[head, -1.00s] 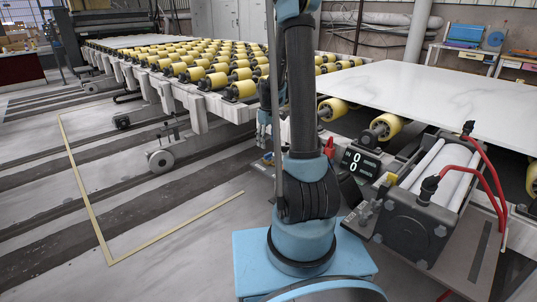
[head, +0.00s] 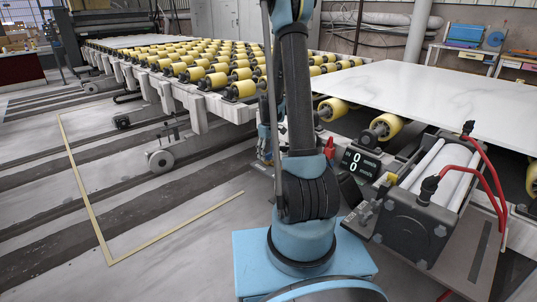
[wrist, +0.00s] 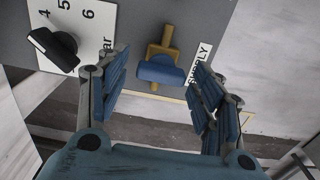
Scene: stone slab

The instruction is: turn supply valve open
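The supply valve (wrist: 173,42) shows in the wrist view as a brass body with a blue handle (wrist: 160,72) lying across the picture. It sits on a grey panel (wrist: 130,25) beside a white label reading SUPPLY (wrist: 199,63). My gripper (wrist: 160,68) is open, one blue-padded finger on each side of the handle in the picture. A gap shows between the handle and each finger, and I see no contact. How far the fingertips are from the panel is hard to tell. In the head view my arm hides the valve and most of the gripper.
A black knob (wrist: 52,48) on a numbered scale sits left of the valve. Floor at left is open.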

